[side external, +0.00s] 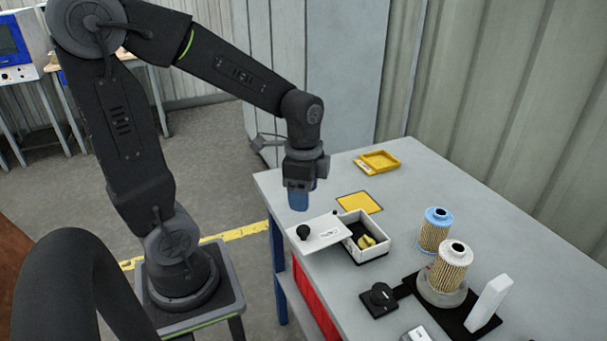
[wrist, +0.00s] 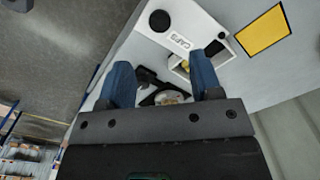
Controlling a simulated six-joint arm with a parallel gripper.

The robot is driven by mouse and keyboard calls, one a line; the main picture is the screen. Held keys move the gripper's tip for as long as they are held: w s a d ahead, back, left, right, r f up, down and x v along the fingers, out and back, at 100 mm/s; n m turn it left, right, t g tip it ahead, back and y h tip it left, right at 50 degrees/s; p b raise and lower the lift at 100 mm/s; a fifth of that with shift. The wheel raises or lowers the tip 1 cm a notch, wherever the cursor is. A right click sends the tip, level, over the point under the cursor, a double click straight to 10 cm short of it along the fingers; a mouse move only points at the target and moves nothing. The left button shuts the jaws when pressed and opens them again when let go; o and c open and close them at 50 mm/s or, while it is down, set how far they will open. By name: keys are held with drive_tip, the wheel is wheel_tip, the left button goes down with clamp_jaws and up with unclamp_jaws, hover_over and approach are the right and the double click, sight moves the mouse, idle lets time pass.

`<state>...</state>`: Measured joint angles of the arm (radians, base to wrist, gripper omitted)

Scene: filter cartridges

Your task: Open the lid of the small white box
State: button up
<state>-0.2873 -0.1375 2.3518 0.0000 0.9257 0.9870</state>
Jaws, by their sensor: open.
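The small white box (side external: 374,253) stands near the table's left edge in the side external view. Its white lid (side external: 328,236) is off to the left side, leaving much of the box open, with yellowish pieces (side external: 366,241) inside. The lid has a black knob (side external: 303,232) at its left end. In the wrist view the lid (wrist: 191,22) carries a "CAPS" label, and the box (wrist: 214,58) is partly hidden by a finger. My gripper (side external: 299,198) has blue fingers, hangs above and behind the lid, and touches nothing I can see. Its fingers (wrist: 160,68) are apart and empty.
A yellow square (side external: 359,203) lies behind the box, and a yellow tray (side external: 378,162) farther back. To the right stand a blue-capped filter (side external: 435,230), a white-capped filter (side external: 451,268) on a black base, and a white upright block (side external: 488,304). A black device (side external: 380,299) lies in front.

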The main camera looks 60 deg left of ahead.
drive_tip(key=shift+r, duration=2.2)
drive_tip(key=s+d+r+n+t, duration=0.5)
drive_tip(key=d+n, duration=0.2)
drive_tip(key=n, duration=0.1)
drive_tip(key=shift+s+d+t, duration=0.25)
drive_tip(key=shift+s+t, duration=0.05)
drive_tip(key=shift+s, duration=0.05)
